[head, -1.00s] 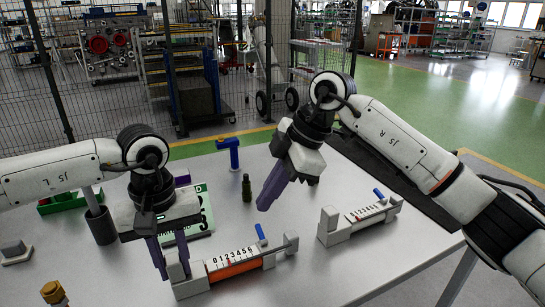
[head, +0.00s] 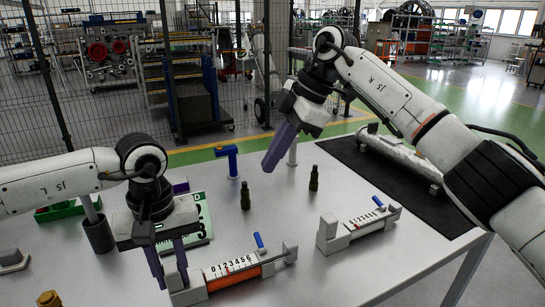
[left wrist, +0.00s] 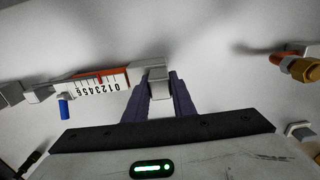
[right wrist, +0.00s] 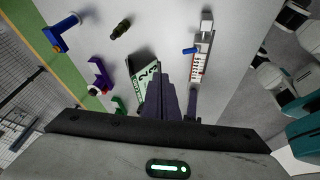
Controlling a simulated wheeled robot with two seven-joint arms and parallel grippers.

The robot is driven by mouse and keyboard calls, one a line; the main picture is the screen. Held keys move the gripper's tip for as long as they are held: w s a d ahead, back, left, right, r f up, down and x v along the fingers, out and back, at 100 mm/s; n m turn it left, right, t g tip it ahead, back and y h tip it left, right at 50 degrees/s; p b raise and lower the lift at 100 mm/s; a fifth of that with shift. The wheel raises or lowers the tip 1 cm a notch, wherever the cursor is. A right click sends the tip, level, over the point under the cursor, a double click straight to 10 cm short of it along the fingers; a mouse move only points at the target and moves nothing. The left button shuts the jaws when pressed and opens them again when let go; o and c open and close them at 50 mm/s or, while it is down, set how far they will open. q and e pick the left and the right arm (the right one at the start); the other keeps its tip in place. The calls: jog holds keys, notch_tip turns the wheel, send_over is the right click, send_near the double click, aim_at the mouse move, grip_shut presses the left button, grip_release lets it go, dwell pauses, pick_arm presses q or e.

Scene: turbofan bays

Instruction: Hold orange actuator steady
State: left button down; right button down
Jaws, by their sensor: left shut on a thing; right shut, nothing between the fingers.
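The orange actuator (head: 232,281), with a white scale, an orange body and a blue lever, lies on the grey table at the front middle of the head view. My left gripper (head: 170,268) is shut on the grey block at its left end. The left wrist view shows this block between the left fingers (left wrist: 157,80), with the numbered scale (left wrist: 100,85) to the left. My right gripper (head: 275,160) is shut and empty, raised above the table behind the actuator. The actuator also shows in the right wrist view (right wrist: 197,62), beyond the right fingers.
A second grey actuator (head: 362,224) with a blue lever lies to the right. Two green bottles (head: 245,195) and a blue stand (head: 228,161) are behind. A green-white panel (head: 198,222) and dark cup (head: 98,234) are near my left gripper. A black mat (head: 425,200) holds a metal cylinder.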

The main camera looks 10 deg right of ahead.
jog(key=c, duration=2.5)
grip_release()
jog(key=o, duration=0.4)
jog(key=shift+o, duration=1.3)
jog(key=shift+s+a+f+n, duration=0.15)
jog(key=shift+s+n, duration=0.1)
jog(key=shift+n, duration=0.25)
jog(key=n+t+h, duration=0.3)
jog(key=n+h, duration=0.1)
jog(key=n, duration=1.5)
send_near(257, 235)
jog(key=x, duration=0.8)
jog(key=shift+c, duration=0.4)
grip_shut()
